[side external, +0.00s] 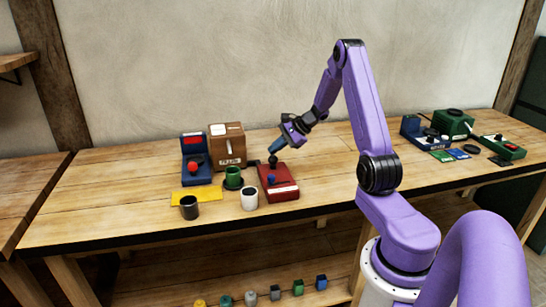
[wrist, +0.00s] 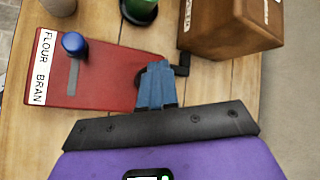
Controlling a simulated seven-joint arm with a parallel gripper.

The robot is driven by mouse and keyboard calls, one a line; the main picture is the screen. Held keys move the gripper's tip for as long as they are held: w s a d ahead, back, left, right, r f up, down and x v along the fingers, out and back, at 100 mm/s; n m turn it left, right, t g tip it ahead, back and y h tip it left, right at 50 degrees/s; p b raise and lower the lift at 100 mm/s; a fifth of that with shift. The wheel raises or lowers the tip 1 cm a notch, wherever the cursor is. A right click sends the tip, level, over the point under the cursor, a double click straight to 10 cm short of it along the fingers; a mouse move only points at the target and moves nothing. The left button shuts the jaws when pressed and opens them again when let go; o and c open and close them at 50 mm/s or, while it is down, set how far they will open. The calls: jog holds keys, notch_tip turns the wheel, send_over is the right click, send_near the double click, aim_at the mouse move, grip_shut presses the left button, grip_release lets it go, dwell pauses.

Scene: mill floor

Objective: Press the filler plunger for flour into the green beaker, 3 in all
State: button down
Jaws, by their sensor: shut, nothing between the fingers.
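The red filler (side external: 282,186) stands on the bench; the wrist view shows its body (wrist: 105,75) with a white FLOUR / BRAN label (wrist: 42,67). Its blue knob (wrist: 74,43) sits at the FLOUR end of a grey slot. The dark round plunger head (side external: 273,160) is at its back end, partly hidden by my fingers in the wrist view. My gripper (side external: 275,150) is shut and empty, its blue fingertips (wrist: 156,68) pointing down at the plunger head; I cannot tell if they touch. The green beaker (side external: 233,173) stands upright on a dark round base left of the filler. Its contents are not visible.
A brown box (side external: 227,143) and a blue device with a red button (side external: 194,167) stand behind the beaker. A white cup (side external: 249,199), a black cup (side external: 189,208) and a yellow strip (side external: 210,192) are in front. More devices (side external: 453,123) stand far right; the bench between is clear.

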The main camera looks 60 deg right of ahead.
aim_at(276, 157)
jog(key=shift+f, duration=0.95)
dwell(0.8)
jog(key=shift+r, duration=1.4)
jog(key=shift+r, duration=2.5)
dwell(0.4)
notch_tip(276, 157, up, 4)
jog(key=shift+f, duration=0.1)
dwell(0.4)
